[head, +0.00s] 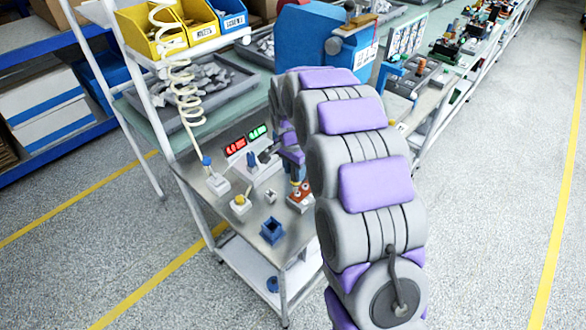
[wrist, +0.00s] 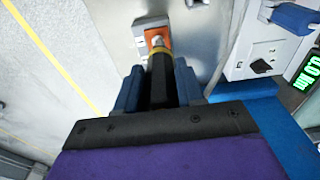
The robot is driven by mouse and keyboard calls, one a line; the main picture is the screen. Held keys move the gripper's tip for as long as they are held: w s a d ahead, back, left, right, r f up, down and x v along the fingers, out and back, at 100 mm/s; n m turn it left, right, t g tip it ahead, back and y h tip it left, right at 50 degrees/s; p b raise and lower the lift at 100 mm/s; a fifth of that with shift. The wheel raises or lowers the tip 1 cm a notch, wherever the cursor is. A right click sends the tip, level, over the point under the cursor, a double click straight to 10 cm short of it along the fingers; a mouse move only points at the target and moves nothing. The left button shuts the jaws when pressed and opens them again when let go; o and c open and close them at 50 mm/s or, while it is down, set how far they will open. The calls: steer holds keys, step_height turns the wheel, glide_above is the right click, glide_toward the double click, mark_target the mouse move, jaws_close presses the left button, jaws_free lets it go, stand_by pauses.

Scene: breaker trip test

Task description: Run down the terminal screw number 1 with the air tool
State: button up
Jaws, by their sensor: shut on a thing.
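My gripper (wrist: 159,85) has its two blue fingers shut on the air tool (wrist: 162,80), a black body with a yellow ring near its far end. In the head view my gripper (head: 292,156) is over the front part of the cart, partly hidden by my arm. The tool's tip points at an orange terminal block (wrist: 151,33) on a grey base. The block also shows in the head view (head: 303,193), below my gripper. A small pale tip shows at the block, but I cannot tell whether it touches a screw. The number 1 marking is not readable.
A white unit with red and green displays (head: 258,131) stands beside the work spot. A coiled hose (head: 188,95) hangs down to a blue-topped piece on a white stand (head: 218,184). Yellow bins (head: 150,30) are above.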

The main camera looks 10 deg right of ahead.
steer(key=shift+d+f, duration=0.1)
steer(key=shift+s+f, duration=0.1)
steer(key=shift+f, duration=0.05)
stand_by(1.1)
steer(key=shift+p, duration=0.3)
steer(key=shift+r+p, duration=1.35)
steer(key=shift+r, duration=2.3)
